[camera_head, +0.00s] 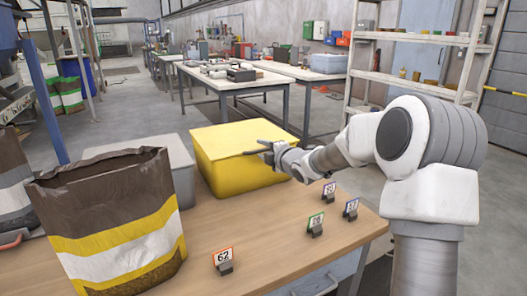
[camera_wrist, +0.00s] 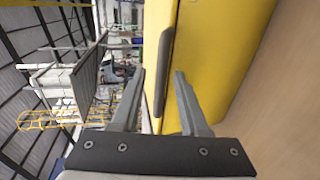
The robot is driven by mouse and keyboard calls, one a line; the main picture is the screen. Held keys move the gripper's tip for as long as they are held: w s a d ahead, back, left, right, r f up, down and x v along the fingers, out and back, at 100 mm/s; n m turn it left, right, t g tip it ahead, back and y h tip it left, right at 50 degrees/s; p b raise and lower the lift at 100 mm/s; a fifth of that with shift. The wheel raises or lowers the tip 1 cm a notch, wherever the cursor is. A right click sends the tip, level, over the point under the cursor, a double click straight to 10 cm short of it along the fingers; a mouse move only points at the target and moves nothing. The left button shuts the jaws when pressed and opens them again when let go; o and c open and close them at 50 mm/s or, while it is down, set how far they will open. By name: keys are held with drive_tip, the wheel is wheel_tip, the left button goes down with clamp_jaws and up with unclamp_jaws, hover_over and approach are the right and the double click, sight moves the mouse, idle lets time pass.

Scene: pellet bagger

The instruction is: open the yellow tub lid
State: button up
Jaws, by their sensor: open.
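The yellow tub (camera_head: 240,170) stands on the wooden table, and its wall fills much of the wrist view (camera_wrist: 225,60). Its yellow lid (camera_head: 225,138) lies flat over the top and looks closed. A dark handle (camera_wrist: 164,65) shows along the lid's edge in the wrist view. Whether a finger touches the tub or handle I cannot tell.
A brown, yellow and white bag (camera_head: 110,225) stands at the left front, with a grey bin (camera_head: 180,165) behind it. Several number tags, one marked 62 (camera_head: 224,260), stand on the wooden table (camera_head: 270,230). The table's front middle is otherwise clear.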

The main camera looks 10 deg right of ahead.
drive_tip(key=shift+c, duration=0.2)
clamp_jaws()
idle(1.1)
